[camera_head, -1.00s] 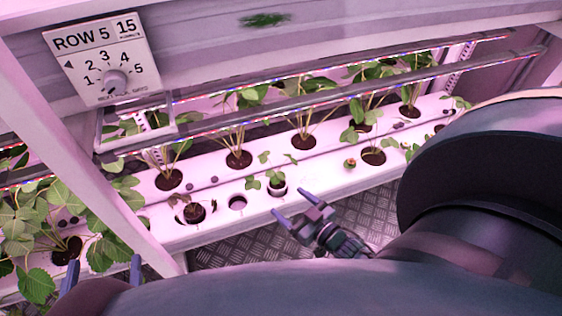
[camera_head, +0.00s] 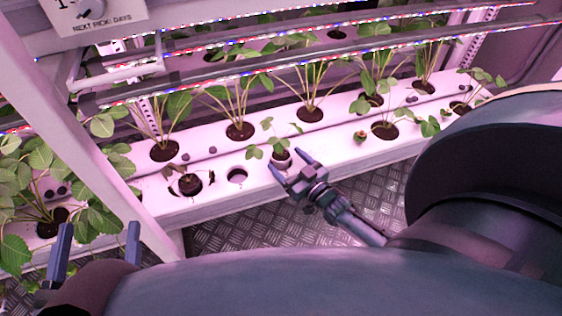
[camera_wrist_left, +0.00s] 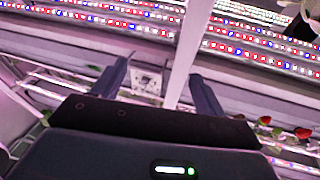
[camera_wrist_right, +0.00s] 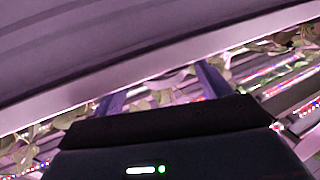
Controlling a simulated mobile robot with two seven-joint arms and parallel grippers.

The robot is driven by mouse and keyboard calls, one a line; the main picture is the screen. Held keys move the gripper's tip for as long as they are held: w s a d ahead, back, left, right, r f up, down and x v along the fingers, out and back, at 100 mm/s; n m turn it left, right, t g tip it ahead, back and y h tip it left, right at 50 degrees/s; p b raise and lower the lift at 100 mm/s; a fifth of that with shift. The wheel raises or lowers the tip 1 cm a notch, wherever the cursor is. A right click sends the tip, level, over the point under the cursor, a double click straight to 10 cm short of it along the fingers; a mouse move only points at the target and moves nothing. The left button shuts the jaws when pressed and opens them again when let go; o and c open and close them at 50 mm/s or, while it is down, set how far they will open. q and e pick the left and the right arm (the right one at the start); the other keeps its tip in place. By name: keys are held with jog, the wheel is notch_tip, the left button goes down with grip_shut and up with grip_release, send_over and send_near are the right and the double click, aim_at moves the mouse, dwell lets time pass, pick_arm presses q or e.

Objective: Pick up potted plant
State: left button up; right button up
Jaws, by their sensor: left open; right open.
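A small potted plant (camera_head: 281,158) with a white pot rim sits in the front row of the white growing tray (camera_head: 225,205) in the head view. My right gripper (camera_head: 290,168) is open and empty, close in front of this plant; whether it touches the pot I cannot tell. A wilted brown plant (camera_head: 188,182) sits in the same row to the left, beside an empty hole (camera_head: 237,175). My left gripper (camera_head: 98,238) is open and empty at the lower left, near the leafy plants. It also shows open in the left wrist view (camera_wrist_left: 158,80).
Taller plants (camera_head: 240,130) fill the row behind. Light bars (camera_head: 300,68) cross above them. A white post (camera_head: 100,150) stands between my left gripper and the wilted plant. Metal flooring (camera_head: 260,228) lies open before the tray.

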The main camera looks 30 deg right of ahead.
aim_at(275, 149)
jog(key=w, duration=0.1)
jog(key=w+b, duration=0.1)
jog(key=w, duration=0.2)
jog(key=shift+a+r+b, duration=0.1)
jog(key=shift+a+b, duration=0.2)
jog(key=shift+b, duration=0.05)
jog(key=shift+w, duration=0.3)
jog(key=shift+w+r, duration=0.1)
jog(key=shift+w, duration=0.05)
pick_arm(q)
jog(key=shift+d, duration=0.2)
pick_arm(e)
jog(key=shift+c, duration=0.5)
